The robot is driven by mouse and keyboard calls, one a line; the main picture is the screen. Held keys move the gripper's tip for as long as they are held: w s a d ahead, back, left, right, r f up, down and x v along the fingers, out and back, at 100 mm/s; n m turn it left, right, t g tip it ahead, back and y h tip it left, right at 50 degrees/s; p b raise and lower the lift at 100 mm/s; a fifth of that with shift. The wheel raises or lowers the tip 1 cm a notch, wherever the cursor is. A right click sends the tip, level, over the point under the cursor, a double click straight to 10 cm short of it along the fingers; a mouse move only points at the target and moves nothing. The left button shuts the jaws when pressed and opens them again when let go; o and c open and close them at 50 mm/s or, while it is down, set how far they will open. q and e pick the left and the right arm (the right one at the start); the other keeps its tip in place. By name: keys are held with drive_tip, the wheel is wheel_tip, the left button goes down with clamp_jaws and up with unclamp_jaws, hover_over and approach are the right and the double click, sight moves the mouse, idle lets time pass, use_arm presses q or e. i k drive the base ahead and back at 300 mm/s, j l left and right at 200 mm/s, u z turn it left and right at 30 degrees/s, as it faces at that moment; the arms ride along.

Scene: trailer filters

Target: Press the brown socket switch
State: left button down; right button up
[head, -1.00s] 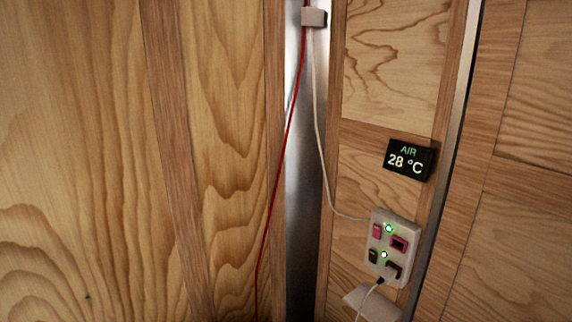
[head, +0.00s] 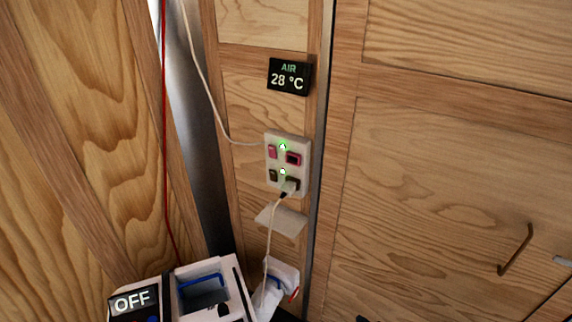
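A white socket panel (head: 300,140) is fixed to the narrow wood wall strip in the head view. Its brown switch (head: 273,175) is at the lower left of the panel, beside a lit green light. A dark brown socket (head: 294,183) is at the lower right, with a plug and white cable in it.
A black display (head: 289,76) reading "AIR 28 °C" is above the panel. A small white shelf (head: 281,220) sits below it. A white device with an "OFF" display (head: 134,301) stands at the bottom. A wood door with a dark handle (head: 515,250) is at right.

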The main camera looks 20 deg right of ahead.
sight(273, 176)
drive_tip(key=l+z, duration=0.65)
drive_tip(key=i+l+z, duration=0.35)
drive_tip(key=i+l, duration=0.05)
